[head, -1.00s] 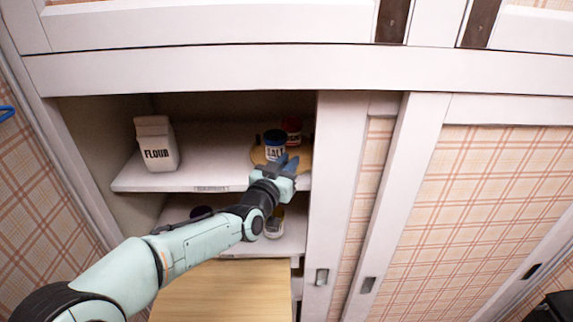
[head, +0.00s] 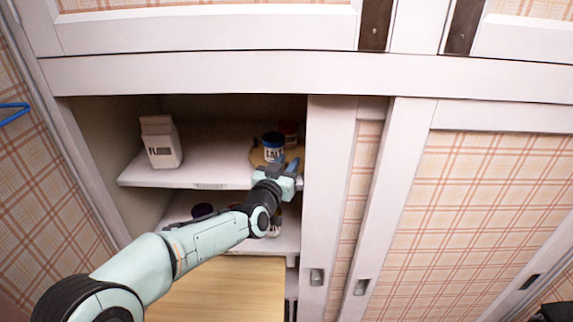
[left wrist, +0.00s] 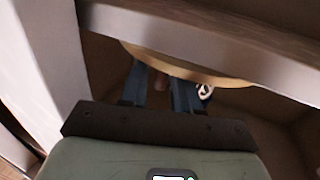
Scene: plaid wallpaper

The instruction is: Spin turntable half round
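The turntable (head: 256,157) is a round tan disc on the upper shelf, at its right end by the door panel. A salt jar (head: 273,147) with a blue lid stands on it, and a red-lidded jar (head: 289,129) is behind. My left gripper (head: 285,166) is at the turntable's front edge. In the left wrist view, its two blue fingers (left wrist: 160,88) are apart, reaching toward the turntable's rim (left wrist: 205,75). A small tan piece shows between them; I cannot tell whether they touch it. My right gripper is not in view.
A flour carton (head: 161,142) stands left on the upper shelf (head: 205,172). The lower shelf holds a dark-lidded jar (head: 202,210) and another item partly behind my arm. The sliding door panel (head: 328,190) closely bounds the right side. A wooden surface (head: 225,290) lies below.

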